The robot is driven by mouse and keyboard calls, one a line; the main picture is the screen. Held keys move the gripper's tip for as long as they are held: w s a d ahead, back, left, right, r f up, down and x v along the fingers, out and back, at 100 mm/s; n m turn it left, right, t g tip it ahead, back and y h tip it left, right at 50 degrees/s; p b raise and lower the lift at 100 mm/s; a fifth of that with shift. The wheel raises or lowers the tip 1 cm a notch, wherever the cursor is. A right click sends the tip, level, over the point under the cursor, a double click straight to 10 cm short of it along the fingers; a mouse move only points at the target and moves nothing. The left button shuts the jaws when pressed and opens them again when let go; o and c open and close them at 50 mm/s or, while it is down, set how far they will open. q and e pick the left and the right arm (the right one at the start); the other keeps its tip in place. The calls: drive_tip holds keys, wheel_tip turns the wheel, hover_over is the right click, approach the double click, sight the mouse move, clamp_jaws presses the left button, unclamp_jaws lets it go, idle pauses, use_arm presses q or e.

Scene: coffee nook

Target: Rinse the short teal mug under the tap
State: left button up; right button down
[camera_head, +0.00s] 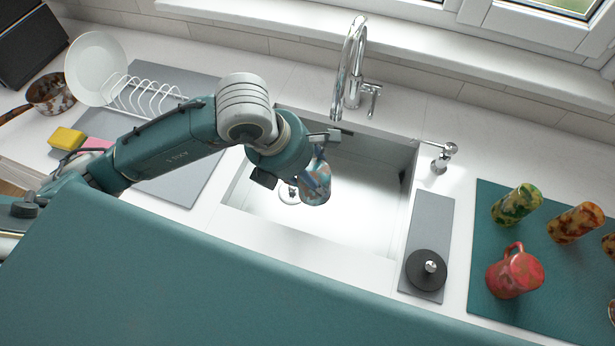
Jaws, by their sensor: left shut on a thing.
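My left gripper (297,159) reaches over the sink from the left and is shut on a short mug (316,184) with a mottled blue-teal and pinkish surface. The mug looks tilted and is held over the sink basin (378,190); its height above the floor of the basin is hard to tell. The gripper and wrist hide part of the mug. The chrome tap (354,60) stands behind the sink, its spout ending beyond the mug in the picture. No running water is visible. My right gripper is out of view.
A red mug (513,272) and patterned cups (516,204) stand on a teal mat (484,288) at right. A soap dispenser (440,156) and grey tray with a black disc (424,270) are right of the sink. A rack with a plate (95,68) and sponges (66,140) are left.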

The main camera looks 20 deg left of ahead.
use_arm(q)
drive_tip(key=w+a+f+b, duration=0.1)
drive_tip(key=w+f+b, duration=0.1)
drive_tip(key=w, duration=0.9)
drive_tip(key=shift+a+b, duration=0.2)
drive_tip(key=shift+b, duration=0.1)
